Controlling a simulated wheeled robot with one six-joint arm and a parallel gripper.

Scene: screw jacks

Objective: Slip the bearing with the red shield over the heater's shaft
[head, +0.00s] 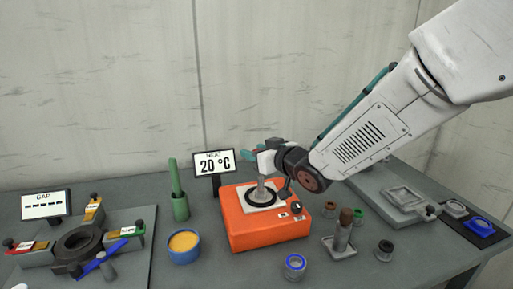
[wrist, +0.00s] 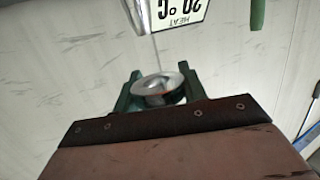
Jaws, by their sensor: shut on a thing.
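The heater (head: 268,228) is an orange box with a pale top plate and a dark ring mark. Its short light-grey shaft (head: 262,191) stands upright in the middle. My gripper (head: 262,152) is above the heater, close over the shaft's top. In the wrist view its green fingers (wrist: 157,90) are shut on a round metal ring, the bearing (wrist: 168,80). The bearing looks tilted in that view. Its shield colour is not clear, and in the head view the jaws mostly hide it. I cannot tell whether the bearing touches the shaft.
A "20 °C" sign (head: 213,162) stands behind the heater. A blue tub (head: 183,250) and a green holder (head: 179,205) are to its left. A blue-ringed bearing (head: 295,266), a post on a square base (head: 341,248) and other small rings stand front right. A jawed fixture (head: 78,244) is far left.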

